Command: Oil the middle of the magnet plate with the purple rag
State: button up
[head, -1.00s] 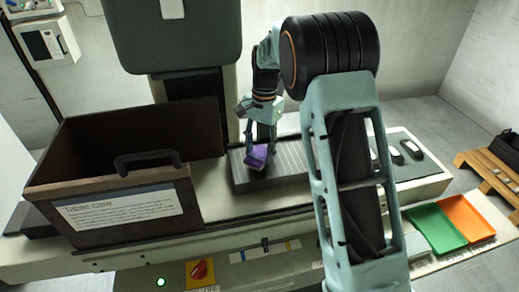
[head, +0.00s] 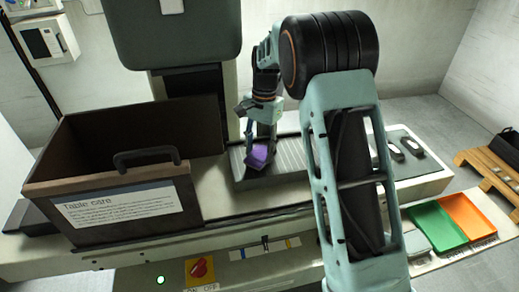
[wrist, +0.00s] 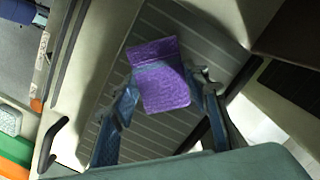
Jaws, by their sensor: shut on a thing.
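The purple rag (head: 258,156) is held between the fingers of my gripper (head: 262,147), which is shut on it. In the wrist view the folded rag (wrist: 160,82) sits between the two fingertips of my gripper (wrist: 165,90). The magnet plate (head: 288,157) is a grey, ribbed slab on the machine table; its striped face also shows in the wrist view (wrist: 195,35). The rag is over the plate's left part in the head view. I cannot tell for sure whether it touches the face. My arm hides the plate's right end.
A brown box (head: 120,205) labelled "Table care" stands left of the plate. Small dark-topped items (head: 410,147) lie on the table at right. A green tray (head: 436,228) and an orange tray (head: 467,216) sit at the lower right. A dark green machine head (head: 172,35) hangs behind.

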aim_at(292, 157)
jog(key=shift+f, duration=0.5)
jog(key=shift+d, duration=0.15)
jog(key=shift+w+d+r, duration=0.1)
jog(key=shift+w+d, duration=0.05)
jog(key=shift+d, duration=0.55)
jog(key=shift+w+d+r, duration=0.1)
jog(key=shift+w+d, duration=0.05)
jog(key=shift+d, duration=0.5)
jog(key=shift+w+d+f+p, duration=0.1)
jog(key=shift+w+d+p, duration=0.15)
jog(key=shift+d, duration=1.05)
jog(key=shift+w+d+f+p, duration=0.1)
jog(key=shift+w+d+p, duration=0.15)
jog(key=shift+d, duration=1.05)
jog(key=shift+w+d+f+p, duration=0.1)
jog(key=shift+w+d+p, duration=0.15)
jog(key=shift+d, duration=1.05)
jog(key=shift+w+d+r+p, duration=0.1)
jog(key=shift+w+d+p, duration=0.15)
jog(key=shift+d, duration=0.65)
jog(key=shift+w+d+r+p, duration=0.1)
jog(key=shift+d+p, duration=0.15)
jog(key=shift+d, duration=0.65)
jog(key=shift+a, duration=0.15)
